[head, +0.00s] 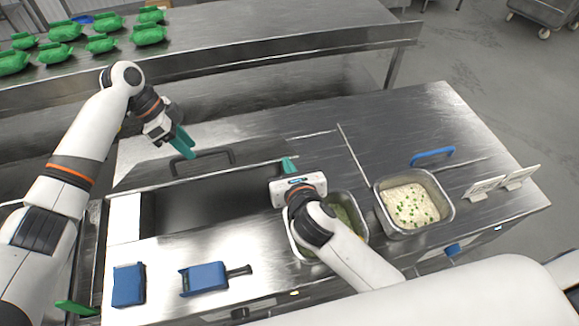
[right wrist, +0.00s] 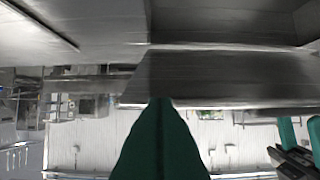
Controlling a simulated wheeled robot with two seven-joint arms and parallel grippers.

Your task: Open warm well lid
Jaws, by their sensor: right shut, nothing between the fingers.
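The warm well lid is a steel panel with a dark bar handle (head: 203,160) along its near edge in the head view. A dark rectangular area (head: 210,205), seemingly the well's opening, lies in front of the handle. The lid's exact tilt is hard to tell. My left gripper (head: 182,143) is just above and behind the handle, apart from it; its two green fingers show with a gap in the right wrist view (right wrist: 300,132). My right gripper (head: 289,165) is shut and empty at the right end of the dark area. Its green fingers (right wrist: 160,140) fill the wrist view's lower middle.
A steel pan of rice with green bits (head: 446,212) is at the right, near a blue handle (head: 432,156). My right arm partly covers another pan (head: 361,228). Two blue tools (head: 204,278) (head: 129,286) lie in front.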

